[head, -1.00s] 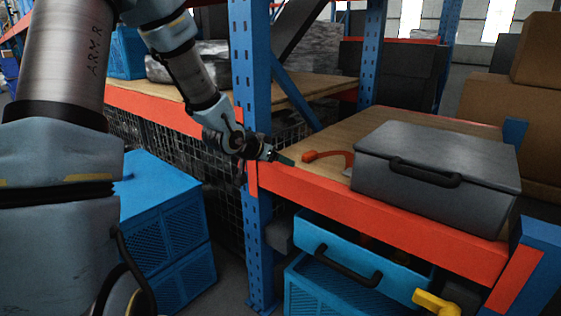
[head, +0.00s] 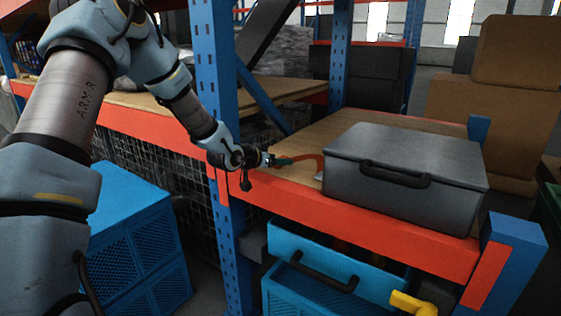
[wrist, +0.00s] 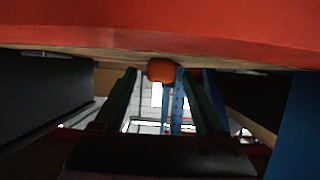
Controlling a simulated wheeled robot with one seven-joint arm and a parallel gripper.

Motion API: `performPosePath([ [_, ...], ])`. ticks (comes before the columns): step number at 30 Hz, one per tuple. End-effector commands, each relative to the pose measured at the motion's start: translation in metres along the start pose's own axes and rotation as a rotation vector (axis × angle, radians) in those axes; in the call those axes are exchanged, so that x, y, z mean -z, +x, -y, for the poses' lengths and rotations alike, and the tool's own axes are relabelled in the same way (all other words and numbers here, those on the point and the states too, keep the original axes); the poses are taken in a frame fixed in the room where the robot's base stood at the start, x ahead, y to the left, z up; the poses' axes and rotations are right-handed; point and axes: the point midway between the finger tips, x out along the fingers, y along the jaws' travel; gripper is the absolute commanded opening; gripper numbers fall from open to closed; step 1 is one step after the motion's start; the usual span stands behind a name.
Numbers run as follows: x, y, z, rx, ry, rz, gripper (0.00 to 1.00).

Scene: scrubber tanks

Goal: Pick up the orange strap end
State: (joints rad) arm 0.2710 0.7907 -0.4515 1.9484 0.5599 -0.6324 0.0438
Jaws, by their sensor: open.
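The orange strap (head: 314,157) lies on the wooden shelf board just left of the grey case. Its near part is hidden behind my gripper in the head view. In the wrist view its rounded orange end (wrist: 161,70) shows between the two green fingers, at their tips. My gripper (head: 289,160) is open and reaches over the shelf's front edge at the strap. The fingers stand one on each side of the strap end in the wrist view (wrist: 158,76). I cannot tell whether either finger touches it.
The grey case (head: 400,165) with a black handle stands close right of the strap. The orange-red shelf beam (head: 340,218) runs below my gripper, and a blue upright (head: 226,200) stands left of it. A blue crate (head: 320,262) sits under the shelf.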

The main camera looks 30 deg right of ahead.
Motion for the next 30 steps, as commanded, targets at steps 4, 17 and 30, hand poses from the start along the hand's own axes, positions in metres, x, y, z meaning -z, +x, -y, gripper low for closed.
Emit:
performPosePath([
  [4, -0.0002, 0.0115, -0.0004, -0.001, 0.000, 0.001, 0.72],
  [17, -0.0003, 0.0118, -0.0001, 0.000, 0.000, 0.001, 0.49],
  [30, -0.0002, 0.0117, -0.0001, 0.000, 0.000, 0.001, 0.00],
])
